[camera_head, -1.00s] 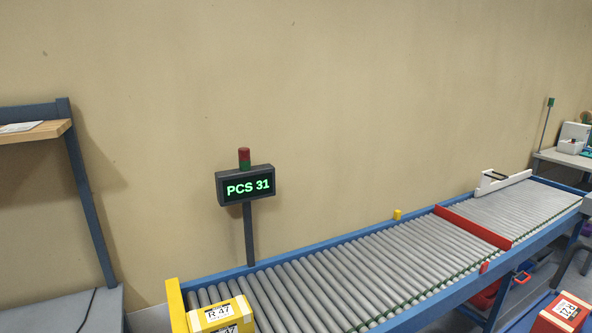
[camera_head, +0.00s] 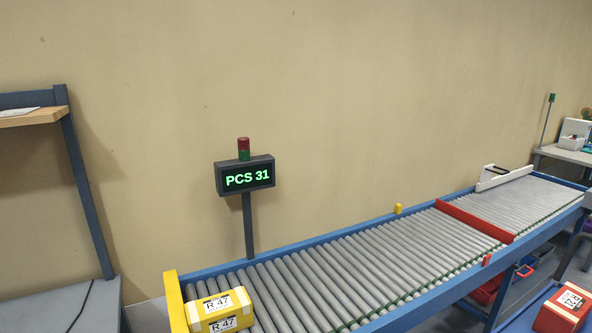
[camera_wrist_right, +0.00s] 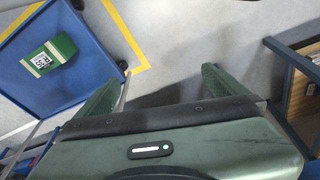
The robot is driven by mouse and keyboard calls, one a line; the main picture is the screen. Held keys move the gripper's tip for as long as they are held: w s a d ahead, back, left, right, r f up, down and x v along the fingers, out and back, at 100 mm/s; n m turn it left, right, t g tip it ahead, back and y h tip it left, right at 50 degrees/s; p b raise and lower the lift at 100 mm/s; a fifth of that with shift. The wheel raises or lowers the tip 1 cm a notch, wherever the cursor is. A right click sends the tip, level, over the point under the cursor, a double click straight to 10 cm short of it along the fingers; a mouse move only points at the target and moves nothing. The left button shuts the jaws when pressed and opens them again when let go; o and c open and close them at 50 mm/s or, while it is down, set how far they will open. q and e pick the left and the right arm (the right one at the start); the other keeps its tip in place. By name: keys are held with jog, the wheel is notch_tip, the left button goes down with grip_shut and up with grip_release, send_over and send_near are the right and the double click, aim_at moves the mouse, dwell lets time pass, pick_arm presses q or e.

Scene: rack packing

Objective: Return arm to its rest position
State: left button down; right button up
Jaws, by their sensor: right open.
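My right gripper (camera_wrist_right: 160,92) shows in the right wrist view. Its two green fingers are spread wide with nothing between them, above a grey floor. The head view shows neither gripper nor arm. My left gripper is in neither current view.
A roller conveyor (camera_head: 350,262) runs across the head view with a yellow box (camera_head: 219,310) marked R 47 at its near left end. A red bar (camera_head: 474,221) crosses it. A red box (camera_head: 563,308) is at lower right. The wrist view shows a blue surface (camera_wrist_right: 70,85) bearing a green box (camera_wrist_right: 48,55).

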jog(key=s+d+f+b, duration=0.1)
jog(key=s+f, duration=0.5)
jog(key=f, duration=0.3)
jog(key=s+d+f+g+b, duration=0.1)
jog(key=s+f+b, duration=0.1)
jog(key=s+f, duration=0.4)
jog(key=s+d+f+b, duration=0.1)
jog(key=s+f, duration=0.4)
jog(key=f, duration=0.7)
jog(key=shift+s+b, duration=0.4)
jog(key=shift+b, duration=0.2)
jog(key=shift+f, duration=0.1)
